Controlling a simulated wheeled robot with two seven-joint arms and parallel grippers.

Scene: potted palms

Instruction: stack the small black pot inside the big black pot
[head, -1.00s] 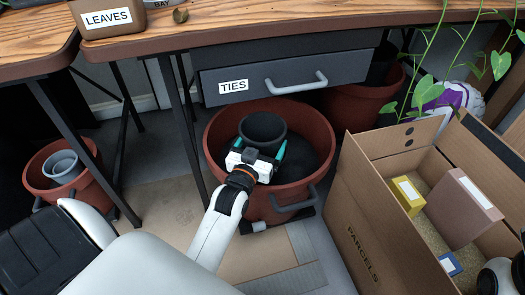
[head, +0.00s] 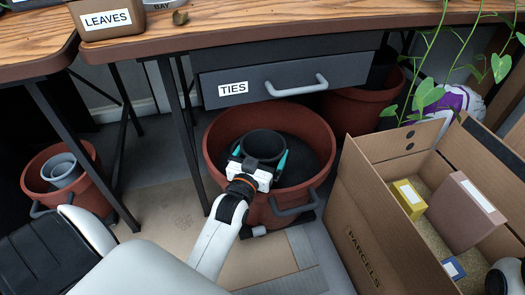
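The small black pot (head: 264,143) is upright, between the teal fingertips of my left gripper (head: 261,160), which is shut on it. My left arm reaches in from below. Pot and gripper are over the opening of a large terracotta tub (head: 222,150) under the drawer. A wide dark round shape (head: 312,150) fills the tub's inside around and below the small pot; it may be the big black pot, but I cannot tell it surely from soil. Whether the small pot touches it is hidden. My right gripper does not show.
A drawer labelled TIES (head: 270,82) hangs just behind the tub. A cardboard PARCELS box (head: 365,225) stands close on the right. Another terracotta tub (head: 350,108) is behind. A tub with grey pots (head: 95,190) stands left. A table leg (head: 188,140) is beside the middle tub.

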